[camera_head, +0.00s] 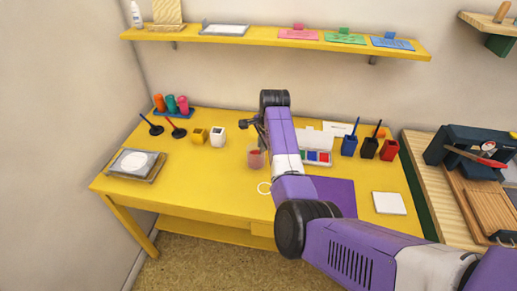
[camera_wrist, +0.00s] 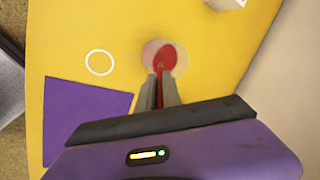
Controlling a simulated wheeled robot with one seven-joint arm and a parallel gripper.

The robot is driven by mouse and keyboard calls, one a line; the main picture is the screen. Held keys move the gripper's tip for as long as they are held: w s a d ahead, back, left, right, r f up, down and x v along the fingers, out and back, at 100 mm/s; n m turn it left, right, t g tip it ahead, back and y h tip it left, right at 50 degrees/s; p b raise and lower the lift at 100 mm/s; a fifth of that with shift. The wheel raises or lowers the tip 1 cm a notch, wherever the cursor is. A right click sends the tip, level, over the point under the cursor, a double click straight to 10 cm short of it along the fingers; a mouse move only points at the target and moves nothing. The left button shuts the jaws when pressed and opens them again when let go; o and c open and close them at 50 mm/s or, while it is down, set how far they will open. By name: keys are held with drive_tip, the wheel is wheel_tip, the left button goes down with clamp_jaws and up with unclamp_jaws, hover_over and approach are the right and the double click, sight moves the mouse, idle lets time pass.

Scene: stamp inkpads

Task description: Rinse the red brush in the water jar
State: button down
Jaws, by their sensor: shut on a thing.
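The water jar (camera_head: 255,160) is a small clear jar with reddish content, standing near the middle of the yellow table (camera_head: 215,178). In the wrist view the jar (camera_wrist: 149,50) lies straight ahead of my fingertips. My gripper (camera_head: 250,123) is above the jar in the head view. In the wrist view my gripper (camera_wrist: 162,82) is shut on the thin red brush (camera_wrist: 160,92), which points into the jar's round outline. The brush's tip is not clear against the red inside the jar, so its depth cannot be told.
A purple sheet (camera_head: 335,194) and a white ring (camera_head: 264,188) lie near the jar. A paint box (camera_head: 316,143) and blue (camera_head: 349,146), black (camera_head: 369,149) and red (camera_head: 390,150) cups stand right. White (camera_head: 218,137) and yellow (camera_head: 199,136) holders stand left. The table's front left is mostly clear.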

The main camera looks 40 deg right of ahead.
drive_tip(key=shift+a, duration=0.1)
drive_tip(key=shift+w+a+b, duration=0.45)
drive_tip(key=shift+w+a, duration=0.15)
drive_tip(key=shift+w, duration=0.25)
drive_tip(key=shift+r, duration=0.1)
wheel_tip(320, 180, up, 10)
drive_tip(key=p, duration=0.8)
drive_tip(key=shift+p, duration=0.3)
idle(1.1)
drive_tip(key=shift+r+p, duration=0.3)
drive_tip(key=shift+r, duration=1.55)
